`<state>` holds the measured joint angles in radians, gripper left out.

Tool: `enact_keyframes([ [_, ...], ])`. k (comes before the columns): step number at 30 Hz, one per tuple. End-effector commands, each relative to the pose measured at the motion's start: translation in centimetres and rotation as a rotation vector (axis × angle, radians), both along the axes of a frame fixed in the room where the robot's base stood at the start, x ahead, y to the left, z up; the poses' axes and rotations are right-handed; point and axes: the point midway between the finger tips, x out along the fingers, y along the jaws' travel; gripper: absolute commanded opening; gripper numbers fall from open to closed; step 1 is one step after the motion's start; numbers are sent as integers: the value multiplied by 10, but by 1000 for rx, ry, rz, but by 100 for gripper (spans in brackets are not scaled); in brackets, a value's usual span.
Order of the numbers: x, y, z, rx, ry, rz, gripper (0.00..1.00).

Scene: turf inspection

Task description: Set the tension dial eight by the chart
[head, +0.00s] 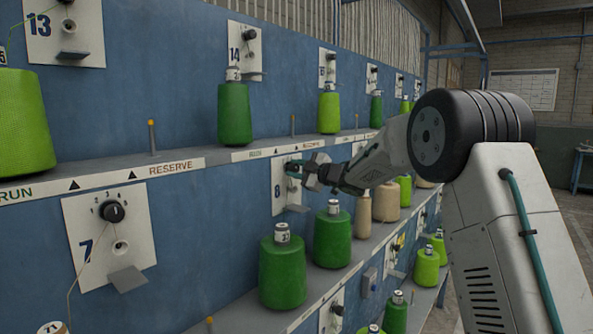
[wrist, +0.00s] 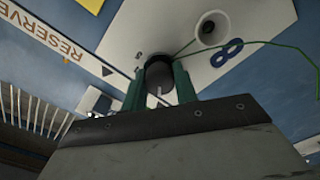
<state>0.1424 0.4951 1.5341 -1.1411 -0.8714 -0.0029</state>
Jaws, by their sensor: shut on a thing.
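The white plate numbered 8 (head: 279,204) is on the blue panel, below the upper shelf. In the wrist view the plate (wrist: 130,28) looks turned, with a large 8 and a smaller digit by the dial. Its dark round dial (wrist: 160,76) with a pale pointer line sits between the two green fingers of my gripper (wrist: 160,88). The fingers are shut on the dial. A white chart (head: 524,90) hangs on the far wall, too small to read.
Plate 7 (head: 140,222) with its black dial (head: 112,211) is nearer, to the left. Green yarn cones (head: 283,274) stand on the lower shelf below my gripper, more on the upper shelf. A green thread (wrist: 262,43) runs past a white eyelet (wrist: 211,29).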

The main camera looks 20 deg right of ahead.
Motion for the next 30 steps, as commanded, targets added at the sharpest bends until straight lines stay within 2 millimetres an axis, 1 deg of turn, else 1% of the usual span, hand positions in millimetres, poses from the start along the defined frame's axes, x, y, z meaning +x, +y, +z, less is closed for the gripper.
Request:
enact_keyframes([
  [5, 0, 0, 0, 30, 23, 1, 6],
  [11, 0, 0, 0, 121, 89, 1, 6],
  [30, 0, 0, 0, 600, 437, 2, 6],
])
